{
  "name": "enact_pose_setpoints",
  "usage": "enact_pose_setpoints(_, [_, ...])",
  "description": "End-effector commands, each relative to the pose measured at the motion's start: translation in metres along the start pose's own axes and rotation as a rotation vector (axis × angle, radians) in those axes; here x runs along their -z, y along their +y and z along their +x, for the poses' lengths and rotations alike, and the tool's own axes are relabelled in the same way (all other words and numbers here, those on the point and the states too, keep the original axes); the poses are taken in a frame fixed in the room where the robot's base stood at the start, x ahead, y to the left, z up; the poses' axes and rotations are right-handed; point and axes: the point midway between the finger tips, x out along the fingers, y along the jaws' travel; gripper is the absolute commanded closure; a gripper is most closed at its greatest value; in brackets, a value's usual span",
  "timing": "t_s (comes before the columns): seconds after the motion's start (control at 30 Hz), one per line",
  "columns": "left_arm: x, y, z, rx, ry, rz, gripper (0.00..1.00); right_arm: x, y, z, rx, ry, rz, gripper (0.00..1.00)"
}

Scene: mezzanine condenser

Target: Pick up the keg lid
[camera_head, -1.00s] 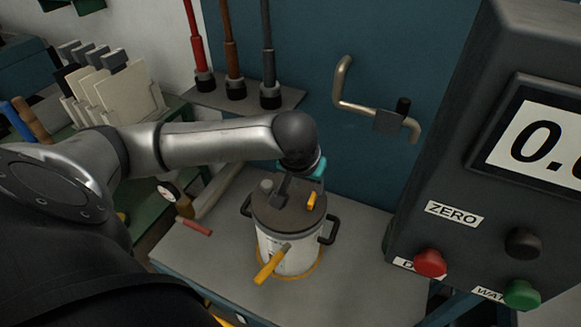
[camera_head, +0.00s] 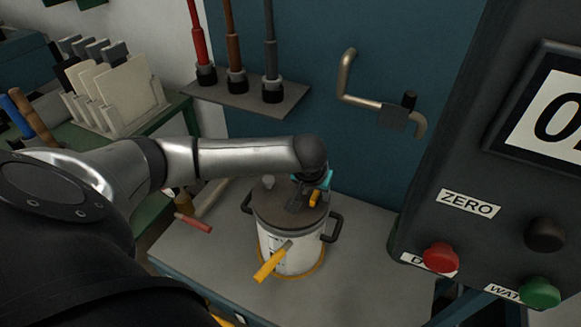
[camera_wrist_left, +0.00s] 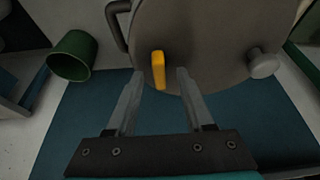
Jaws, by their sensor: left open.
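The keg lid (camera_head: 274,217) is a dark grey round lid on the white keg (camera_head: 287,252), which stands on a grey bench top. In the left wrist view the lid (camera_wrist_left: 215,35) carries a yellow handle (camera_wrist_left: 158,70) and a grey knob (camera_wrist_left: 262,63). My left gripper (camera_head: 298,207) is over the lid. In the left wrist view its two open fingers (camera_wrist_left: 158,82) stand on either side of the yellow handle, with a gap on both sides. Whether the fingertips touch the lid is unclear. My right gripper is not in view.
The keg has black side handles and a yellow lever tap (camera_head: 271,262) at its front. A control box (camera_head: 470,215) with red and green buttons rises at the right. A bent pipe (camera_head: 347,85) is on the blue panel behind. A green bucket (camera_wrist_left: 73,56) shows in the left wrist view.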

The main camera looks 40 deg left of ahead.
Motion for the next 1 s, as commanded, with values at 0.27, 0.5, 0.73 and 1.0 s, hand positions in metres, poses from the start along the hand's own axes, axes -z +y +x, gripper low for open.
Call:
enact_pose_setpoints(0.27, [0.0004, 0.0001, 0.0005, 0.0, 0.001, 0.001, 0.52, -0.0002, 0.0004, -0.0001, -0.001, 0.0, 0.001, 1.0])
enact_pose_setpoints(0.5, [0.0002, -0.0001, 0.0005, 0.0, 0.0, 0.0, 0.79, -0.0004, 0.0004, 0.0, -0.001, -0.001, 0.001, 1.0])
enact_pose_setpoints(0.73, [0.0, -0.0001, 0.0005, 0.0, 0.0, 0.0, 1.0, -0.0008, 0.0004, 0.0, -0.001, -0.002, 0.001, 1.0])
enact_pose_setpoints(1.0, [-0.0001, -0.0002, 0.0005, 0.001, 0.0, 0.0, 1.0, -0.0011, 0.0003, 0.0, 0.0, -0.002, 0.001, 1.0])
